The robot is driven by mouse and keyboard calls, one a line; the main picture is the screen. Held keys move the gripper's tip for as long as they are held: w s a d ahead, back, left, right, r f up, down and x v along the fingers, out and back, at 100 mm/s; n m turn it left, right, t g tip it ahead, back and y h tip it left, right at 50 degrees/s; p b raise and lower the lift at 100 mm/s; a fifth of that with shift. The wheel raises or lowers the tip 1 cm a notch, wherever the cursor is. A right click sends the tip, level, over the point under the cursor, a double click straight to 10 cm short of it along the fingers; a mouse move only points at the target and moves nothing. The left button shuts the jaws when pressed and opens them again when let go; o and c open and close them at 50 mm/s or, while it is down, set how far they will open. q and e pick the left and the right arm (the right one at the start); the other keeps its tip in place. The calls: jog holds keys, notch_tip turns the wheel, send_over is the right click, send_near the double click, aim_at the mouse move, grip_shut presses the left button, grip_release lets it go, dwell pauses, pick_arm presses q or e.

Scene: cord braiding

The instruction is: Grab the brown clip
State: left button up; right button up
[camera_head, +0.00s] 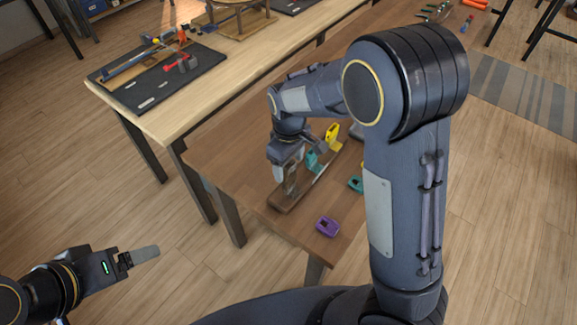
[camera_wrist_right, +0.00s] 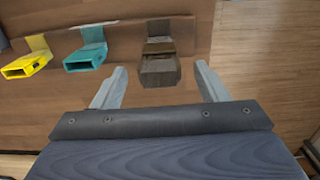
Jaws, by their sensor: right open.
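The brown clip (camera_wrist_right: 158,70) shows in the right wrist view, with its body between the two fingers of my right gripper (camera_wrist_right: 162,72). The fingers stand open, one on each side, with a gap to the clip on both sides. Its upper part rests at a brown wooden bar. In the head view my right gripper (camera_head: 291,182) is over the near end of that bar (camera_head: 284,205), and I cannot make out the brown clip there. My left gripper (camera_head: 142,256) is at the lower left, away from the table; its fingers overlap.
A teal clip (camera_wrist_right: 84,58) and a yellow clip (camera_wrist_right: 26,66) sit left of the brown one. A purple clip (camera_head: 327,226) and another teal clip (camera_head: 355,184) lie on the table (camera_head: 232,165). My right arm hides much of the table's right side.

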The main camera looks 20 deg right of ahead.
notch_tip(320, 180, down, 2)
jog(key=shift+f, duration=0.1)
jog(key=c, duration=1.1)
jog(key=shift+r, duration=0.2)
